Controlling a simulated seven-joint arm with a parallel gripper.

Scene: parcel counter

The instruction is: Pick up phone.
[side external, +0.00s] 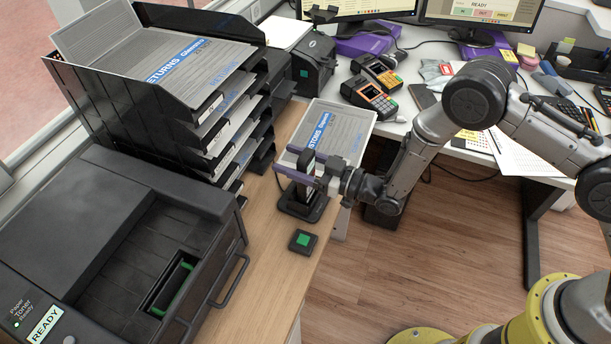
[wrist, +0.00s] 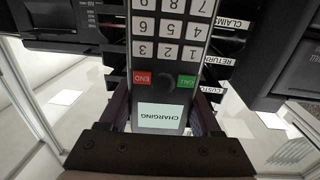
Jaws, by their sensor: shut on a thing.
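The phone is a dark handset with white number keys, a green CALL key, a red END key and a small screen reading CHARGING; it fills the middle of the wrist view (wrist: 170,70). In the side view the phone (side external: 306,160) stands upright above its black charging dock (side external: 302,206) on the wooden counter, partly hidden by my fingers. My gripper (side external: 292,162) reaches in from the right with its purple fingers shut on the phone. In the wrist view the fingers (wrist: 162,108) flank the handset near its screen. Whether the phone's foot is seated in the dock is hard to tell.
A black stacked letter tray (side external: 150,100) stands to the left, a printer (side external: 60,220) at front left. A button box with a green top (side external: 302,240) sits in front of the dock. Card terminals (side external: 371,98) stand behind.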

